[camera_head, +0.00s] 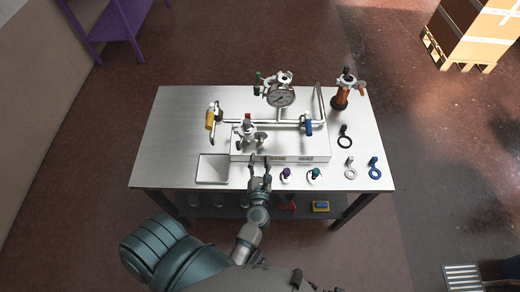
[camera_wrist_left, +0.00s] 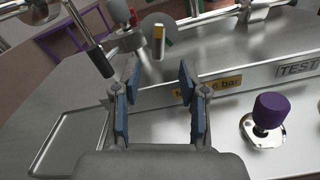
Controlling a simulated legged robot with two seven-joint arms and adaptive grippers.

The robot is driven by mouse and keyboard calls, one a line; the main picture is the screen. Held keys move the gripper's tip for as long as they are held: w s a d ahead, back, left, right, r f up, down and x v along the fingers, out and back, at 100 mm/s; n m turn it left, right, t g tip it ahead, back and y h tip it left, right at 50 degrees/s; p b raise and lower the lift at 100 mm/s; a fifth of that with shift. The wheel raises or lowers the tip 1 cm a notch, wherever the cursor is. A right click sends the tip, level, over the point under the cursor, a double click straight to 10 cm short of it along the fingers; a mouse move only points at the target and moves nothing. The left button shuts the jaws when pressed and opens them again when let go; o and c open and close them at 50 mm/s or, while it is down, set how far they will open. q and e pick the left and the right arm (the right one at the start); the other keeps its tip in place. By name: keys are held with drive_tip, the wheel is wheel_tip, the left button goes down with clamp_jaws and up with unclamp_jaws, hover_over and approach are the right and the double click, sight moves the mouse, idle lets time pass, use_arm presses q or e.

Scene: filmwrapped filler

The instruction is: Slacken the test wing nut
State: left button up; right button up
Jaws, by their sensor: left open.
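A steel pipe assembly with a round gauge (camera_head: 281,96) stands on a raised base on the metal table. A TEST label (camera_wrist_left: 298,68) is on the front of the base, right of a yellow label ending in "bar". Silver clamp fittings show at the gauge top and on a short fitting (camera_head: 250,136) at the front left of the assembly; I cannot tell which carries the test wing nut. My left gripper (camera_head: 260,161) is open and empty at the front edge of the base, below that fitting. In the left wrist view its blue-padded fingers (camera_wrist_left: 158,76) are apart, with a yellow-tipped part beyond them.
An empty shallow tray (camera_head: 212,181) lies left of the gripper. Purple (camera_head: 286,172) and green (camera_head: 316,173) knobbed parts stand to its right. Rings (camera_head: 344,142) and an orange bottle (camera_head: 342,94) are at the right. The table's left side is clear.

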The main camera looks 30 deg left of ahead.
use_arm(q)
drive_tip(key=v, duration=0.5)
drive_tip(key=shift+s+d, duration=0.2)
drive_tip(key=shift+s, duration=0.1)
